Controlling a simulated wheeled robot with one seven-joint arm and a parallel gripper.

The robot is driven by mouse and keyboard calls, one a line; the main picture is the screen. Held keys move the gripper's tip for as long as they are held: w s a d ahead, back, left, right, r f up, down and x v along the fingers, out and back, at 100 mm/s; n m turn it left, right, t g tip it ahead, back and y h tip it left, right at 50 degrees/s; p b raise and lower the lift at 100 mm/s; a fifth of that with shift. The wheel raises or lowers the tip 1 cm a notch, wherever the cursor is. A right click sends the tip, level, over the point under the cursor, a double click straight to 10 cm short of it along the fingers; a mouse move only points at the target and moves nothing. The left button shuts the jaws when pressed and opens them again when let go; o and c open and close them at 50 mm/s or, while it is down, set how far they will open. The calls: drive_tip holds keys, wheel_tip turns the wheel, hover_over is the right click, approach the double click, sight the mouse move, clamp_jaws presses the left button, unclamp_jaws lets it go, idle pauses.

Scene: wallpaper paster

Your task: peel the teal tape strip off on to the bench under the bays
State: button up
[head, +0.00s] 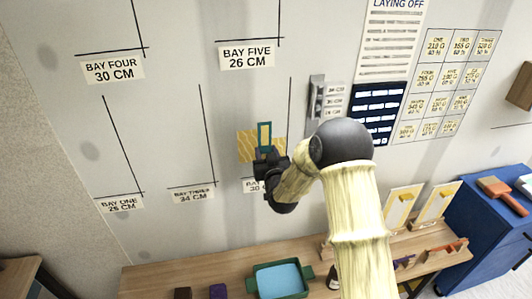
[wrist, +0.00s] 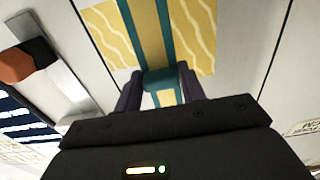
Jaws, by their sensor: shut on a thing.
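The teal tape strip (head: 265,133) stands upright in front of a yellow wavy-patterned wallpaper piece (head: 246,146) on the wall. In the wrist view the strip shows as teal bands (wrist: 165,22) with yellow between them, over the wallpaper piece (wrist: 195,35). My gripper (head: 264,154) is at the strip's lower end, in front of the wall. In the wrist view my gripper (wrist: 160,85) is shut on the teal end between its two fingers. I cannot tell whether the strip still touches the wallpaper. The wooden bench (head: 150,280) runs below the bays.
On the bench stand a green-rimmed tray with light blue inside (head: 310,272), a dark brown block (head: 183,293) and a purple block (head: 218,291). A metal holder (head: 316,103) is on the wall right of the wallpaper. A blue cabinet (head: 490,245) stands at the right.

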drive_tip(key=shift+s+d, duration=0.2)
drive_tip(key=shift+s, duration=0.4)
drive_tip(key=b+v, duration=0.3)
drive_tip(key=v, duration=0.4)
drive_tip(key=shift+b, duration=0.4)
idle(0.5)
idle(0.5)
drive_tip(key=s+d+f+m+h, duration=0.1)
drive_tip(key=d+f+h, duration=0.1)
drive_tip(key=d+f, duration=0.4)
drive_tip(key=s+d+f+m+h, duration=0.2)
drive_tip(key=d+f, duration=0.5)
drive_tip(key=d, duration=0.4)
drive_tip(key=shift+d+f+t+h, duration=0.2)
drive_tip(key=shift+d+t+h, duration=0.1)
drive_tip(key=shift+d+h, duration=0.15)
